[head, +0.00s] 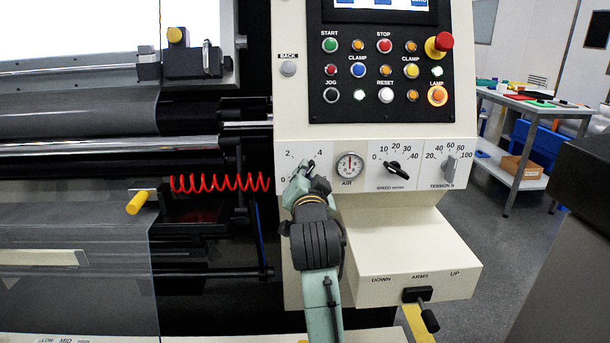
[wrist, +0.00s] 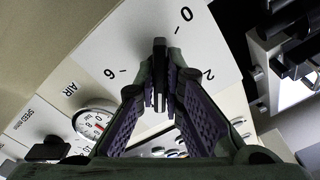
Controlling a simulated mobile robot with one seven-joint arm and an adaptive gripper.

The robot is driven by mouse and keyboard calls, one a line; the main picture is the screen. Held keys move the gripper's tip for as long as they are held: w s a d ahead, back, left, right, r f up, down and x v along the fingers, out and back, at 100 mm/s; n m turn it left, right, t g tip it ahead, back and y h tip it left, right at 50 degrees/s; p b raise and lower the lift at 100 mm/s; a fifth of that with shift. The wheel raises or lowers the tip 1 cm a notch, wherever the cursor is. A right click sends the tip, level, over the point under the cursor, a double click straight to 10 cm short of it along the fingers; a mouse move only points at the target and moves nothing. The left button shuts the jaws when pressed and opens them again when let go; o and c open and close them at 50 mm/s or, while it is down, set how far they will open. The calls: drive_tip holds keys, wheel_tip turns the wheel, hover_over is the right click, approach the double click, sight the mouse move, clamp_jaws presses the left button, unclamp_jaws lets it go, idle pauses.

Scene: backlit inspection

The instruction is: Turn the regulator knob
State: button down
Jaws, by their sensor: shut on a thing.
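The regulator knob (wrist: 159,52) is a dark, narrow grip on a white dial plate marked 0, 2 and 6 in the wrist view. My gripper (wrist: 160,85), with purple ribbed pads, is shut on it, one finger on each side. In the head view my gripper (head: 308,174) reaches up to the left dial on the machine's front panel, where 0, 2 and 4 show. My fingers hide most of the knob there. The air gauge (head: 350,166) is just right of the dial and also shows in the wrist view (wrist: 92,121).
A black speed knob (head: 393,168) and a grey tension knob (head: 450,166) are further right on the same panel. A button panel (head: 380,75) is above. A box with an arms lever (head: 418,296) juts out below right. A red coiled hose (head: 220,183) hangs left.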

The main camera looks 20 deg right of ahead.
drive_tip(key=n, duration=0.3)
drive_tip(key=shift+n, duration=0.3)
drive_tip(key=n, duration=0.4)
drive_tip(key=shift+n, duration=0.3)
drive_tip(key=n, duration=0.3)
drive_tip(key=shift+n, duration=0.3)
drive_tip(key=n, duration=0.3)
drive_tip(key=shift+f+n+b, duration=0.1)
drive_tip(key=shift+n+b, duration=0.2)
drive_tip(key=shift+b, duration=0.05)
drive_tip(key=n+b, duration=0.1)
drive_tip(key=n, duration=0.3)
drive_tip(key=shift+n, duration=0.3)
drive_tip(key=n+b, duration=0.1)
drive_tip(key=n, duration=0.2)
drive_tip(key=shift+n, duration=0.3)
drive_tip(key=n+b, duration=0.1)
drive_tip(key=n, duration=0.3)
drive_tip(key=shift+b, duration=0.35)
drive_tip(key=shift+n+b, duration=0.6)
drive_tip(key=shift+n, duration=1.2)
